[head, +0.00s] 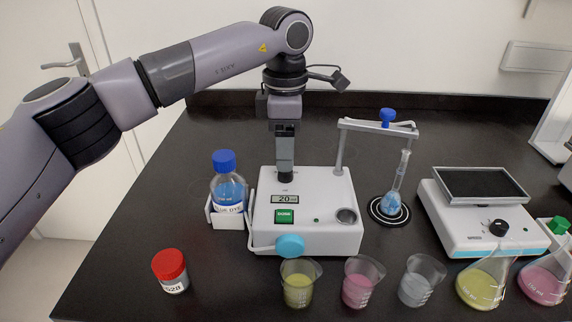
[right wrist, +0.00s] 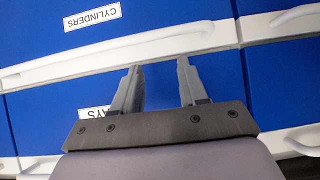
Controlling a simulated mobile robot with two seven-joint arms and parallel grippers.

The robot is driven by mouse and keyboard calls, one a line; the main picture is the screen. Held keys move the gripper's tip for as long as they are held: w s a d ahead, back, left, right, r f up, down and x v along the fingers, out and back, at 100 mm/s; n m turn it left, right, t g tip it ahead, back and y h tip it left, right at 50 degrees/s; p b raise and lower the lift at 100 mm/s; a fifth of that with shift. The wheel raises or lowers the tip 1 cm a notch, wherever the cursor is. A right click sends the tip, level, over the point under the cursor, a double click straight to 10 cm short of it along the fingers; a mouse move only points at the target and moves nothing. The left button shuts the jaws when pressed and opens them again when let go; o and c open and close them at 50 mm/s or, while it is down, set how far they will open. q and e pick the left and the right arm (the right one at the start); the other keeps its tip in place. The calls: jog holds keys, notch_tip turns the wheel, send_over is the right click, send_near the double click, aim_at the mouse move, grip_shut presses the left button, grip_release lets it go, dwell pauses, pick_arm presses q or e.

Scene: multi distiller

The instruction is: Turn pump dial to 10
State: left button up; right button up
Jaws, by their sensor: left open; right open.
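The pump (head: 330,228) is a white box on the black bench in the head view. Its small display (head: 285,199) reads 20, with a green button (head: 284,216) below it. My left gripper (head: 285,172) points straight down at the top of the pump, behind the display. The dial is hidden or not clearly distinguishable under the fingers, and I cannot tell whether they touch it. My right gripper (right wrist: 158,82) is open and empty in the right wrist view, in front of blue drawers.
A blue-dye bottle (head: 228,188) stands left of the pump, and a stand with a flask (head: 393,204) to its right. Several beakers line the front, including a yellow one (head: 298,290). A scale (head: 480,225) is at right. Blue drawers (right wrist: 180,20) have white handles.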

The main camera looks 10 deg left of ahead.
aim_at(285, 174)
pick_arm(q)
jog(key=shift+f, duration=2.05)
jog(key=c, duration=1.1)
jog(key=shift+o, duration=0.2)
jog(key=shift+n, duration=0.4)
jog(key=n, duration=0.3)
jog(key=shift+r+n+p, duration=0.1)
jog(key=shift+n+p, duration=0.2)
jog(key=shift+n, duration=2.2)
